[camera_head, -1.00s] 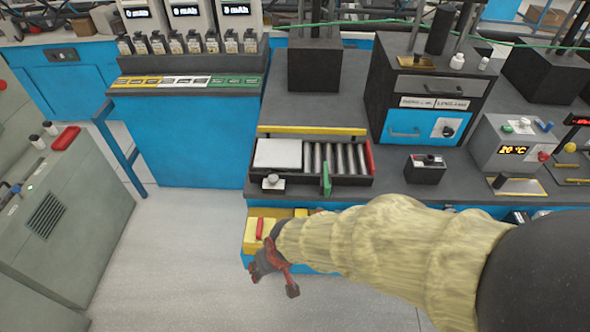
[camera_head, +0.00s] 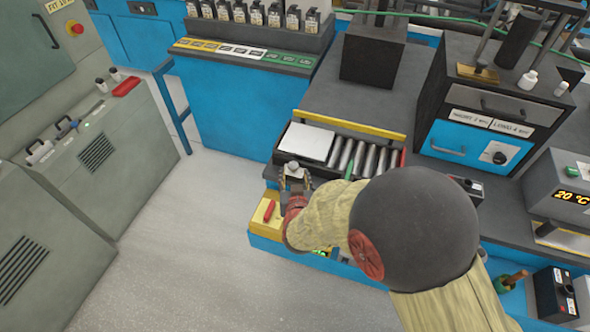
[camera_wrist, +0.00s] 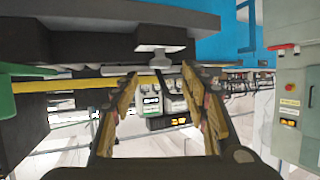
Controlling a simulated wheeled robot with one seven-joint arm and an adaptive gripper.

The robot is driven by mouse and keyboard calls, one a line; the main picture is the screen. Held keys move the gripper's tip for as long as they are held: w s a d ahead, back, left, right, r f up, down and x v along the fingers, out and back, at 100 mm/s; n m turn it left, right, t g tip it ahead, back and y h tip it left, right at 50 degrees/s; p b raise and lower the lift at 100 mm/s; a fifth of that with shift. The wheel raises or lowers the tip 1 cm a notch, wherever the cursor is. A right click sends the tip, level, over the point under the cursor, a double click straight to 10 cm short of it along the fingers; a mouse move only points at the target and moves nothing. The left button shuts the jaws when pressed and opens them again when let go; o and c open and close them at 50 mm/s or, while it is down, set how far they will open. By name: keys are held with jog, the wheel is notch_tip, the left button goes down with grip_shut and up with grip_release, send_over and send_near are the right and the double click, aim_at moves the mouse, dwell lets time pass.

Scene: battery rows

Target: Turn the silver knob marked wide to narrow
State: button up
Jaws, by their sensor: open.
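The silver knob (camera_head: 293,168) sits on a small block at the front left of the roller tray, beside its white plate. No wide or narrow marking is legible. In the wrist view the knob (camera_wrist: 160,61) is near the top centre, in line with the gap between the fingertips. My gripper (camera_head: 294,182) is right at the knob's near side in the head view. In the wrist view my gripper (camera_wrist: 160,78) is open, one finger on each side, with nothing held. I cannot tell whether a finger touches the knob.
The tray's white plate (camera_head: 306,142) and metal rollers (camera_head: 360,157) lie just behind the knob. A green upright piece (camera_head: 350,165) stands to the right. A yellow box with a red handle (camera_head: 268,212) sits below. Open floor (camera_head: 190,240) lies to the left.

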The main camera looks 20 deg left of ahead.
aim_at(294, 168)
jog(key=b+x, duration=0.1)
jog(key=x, duration=0.4)
jog(key=shift+f, duration=0.15)
jog(key=c, duration=0.3)
jog(key=c, duration=0.7)
jog(key=shift+c, duration=0.5)
